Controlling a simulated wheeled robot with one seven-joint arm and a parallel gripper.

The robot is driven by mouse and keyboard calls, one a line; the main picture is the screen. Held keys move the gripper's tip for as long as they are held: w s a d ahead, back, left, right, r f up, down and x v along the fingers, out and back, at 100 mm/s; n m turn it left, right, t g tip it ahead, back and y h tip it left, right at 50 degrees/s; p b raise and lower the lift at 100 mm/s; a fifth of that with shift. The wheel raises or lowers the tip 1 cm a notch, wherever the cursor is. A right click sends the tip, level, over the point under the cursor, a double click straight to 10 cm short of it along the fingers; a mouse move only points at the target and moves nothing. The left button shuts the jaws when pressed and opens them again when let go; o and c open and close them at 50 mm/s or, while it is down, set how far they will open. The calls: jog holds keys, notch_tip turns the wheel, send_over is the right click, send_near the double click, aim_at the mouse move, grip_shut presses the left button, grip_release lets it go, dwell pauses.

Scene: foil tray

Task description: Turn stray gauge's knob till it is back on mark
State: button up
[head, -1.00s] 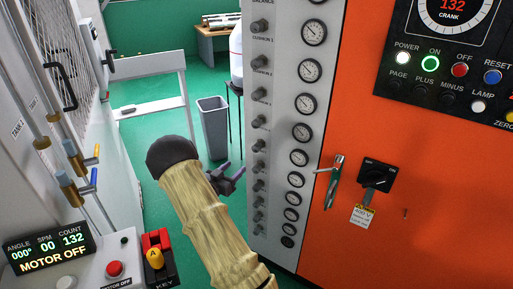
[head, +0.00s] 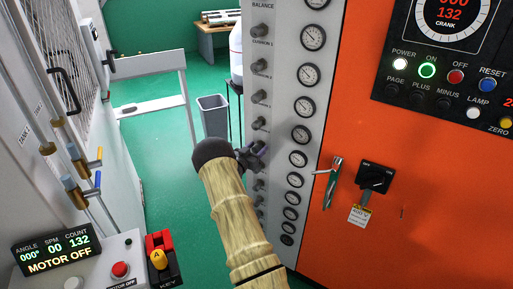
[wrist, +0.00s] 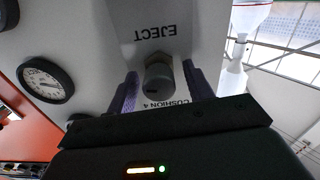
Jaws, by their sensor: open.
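A light grey panel (head: 283,110) carries a column of dark knobs and a column of round white-faced gauges. My gripper (head: 252,153) is at the knob column, beside the gauge fifth from top among those fully visible (head: 298,158). In the wrist view my gripper (wrist: 160,88) is open, its purple fingers on either side of a grey knob (wrist: 158,72). I cannot tell whether they touch it. Upside-down labels read "CUSHION 4" below the knob and "EJECT" above it. A gauge (wrist: 45,78) shows at left; its mark is too small to read.
Neighbouring knobs (head: 259,123) stand close above and below my gripper. Right of the panel is an orange cabinet (head: 335,225) with a handle (head: 332,185) and a black rotary switch (head: 374,177). A grey bin (head: 213,115) stands behind on the green floor.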

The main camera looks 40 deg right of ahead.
jog(key=shift+d, duration=0.1)
jog(key=c, duration=1)
jog(key=shift+f+m+b, duration=0.15)
jog(key=shift+m+b, duration=0.15)
jog(key=shift+b, duration=0.45)
jog(key=m+b, duration=0.1)
jog(key=b, duration=0.1)
jog(key=shift+f+m+b, duration=0.2)
jog(key=shift+m+b, duration=0.2)
jog(key=m+b, duration=0.3)
jog(key=b, duration=0.2)
jog(key=shift+f, duration=0.1)
jog(key=m+b, duration=0.5)
jog(key=b, duration=0.2)
jog(key=shift+r+m+b, duration=0.2)
jog(key=shift+m+b, duration=0.5)
jog(key=shift+b, duration=0.15)
